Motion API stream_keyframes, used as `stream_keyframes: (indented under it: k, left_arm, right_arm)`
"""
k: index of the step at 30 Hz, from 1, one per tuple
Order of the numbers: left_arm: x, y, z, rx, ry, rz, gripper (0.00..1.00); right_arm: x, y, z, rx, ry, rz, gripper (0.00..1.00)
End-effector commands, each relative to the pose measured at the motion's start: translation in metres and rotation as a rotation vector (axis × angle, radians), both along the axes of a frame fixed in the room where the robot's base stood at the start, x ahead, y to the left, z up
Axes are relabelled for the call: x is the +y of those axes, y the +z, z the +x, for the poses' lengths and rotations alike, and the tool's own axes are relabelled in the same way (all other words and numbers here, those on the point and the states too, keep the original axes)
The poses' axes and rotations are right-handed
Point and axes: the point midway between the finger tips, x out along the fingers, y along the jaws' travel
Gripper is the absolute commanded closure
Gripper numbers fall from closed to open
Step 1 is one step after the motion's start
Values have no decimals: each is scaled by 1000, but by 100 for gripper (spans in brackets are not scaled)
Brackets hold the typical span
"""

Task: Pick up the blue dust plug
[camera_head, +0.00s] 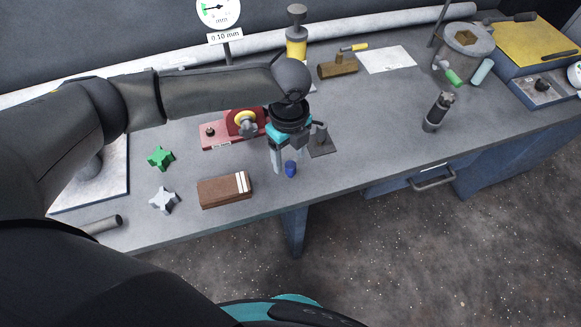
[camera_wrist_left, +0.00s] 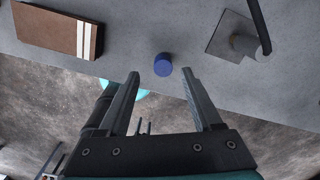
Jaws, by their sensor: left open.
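The blue dust plug (camera_head: 291,168) is a small dark blue cylinder on the grey workbench, close to its front edge. My left gripper (camera_head: 287,163) points down right by the plug in the head view. In the left wrist view the plug (camera_wrist_left: 163,65) stands just beyond the fingertips, roughly between their lines. The left gripper (camera_wrist_left: 163,88) is open, with nothing between its fingers. I cannot tell the exact height of the fingertips over the bench. My right gripper is not in view.
A brown block with white stripes (camera_head: 224,190) lies left of the plug. A dark plate with a post (camera_head: 320,141) is at its right. A red fixture (camera_head: 232,130) is behind. Green (camera_head: 160,158) and grey (camera_head: 163,200) star knobs lie farther left.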

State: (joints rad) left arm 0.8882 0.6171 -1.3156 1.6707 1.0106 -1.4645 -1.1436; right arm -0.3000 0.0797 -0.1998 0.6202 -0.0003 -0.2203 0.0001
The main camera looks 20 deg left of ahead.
Motion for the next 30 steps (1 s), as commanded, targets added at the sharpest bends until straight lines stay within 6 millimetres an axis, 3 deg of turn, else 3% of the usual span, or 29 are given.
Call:
stream_keyframes:
  k: [9,18,30]
  left_arm:
    - [-1,-42,4,3,1,2,34]
    - [-1,-45,4,1,0,1,35]
    - [-1,-45,4,1,0,1,80]
  right_arm:
    - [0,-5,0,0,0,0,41]
    - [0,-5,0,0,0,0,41]
    - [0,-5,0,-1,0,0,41]
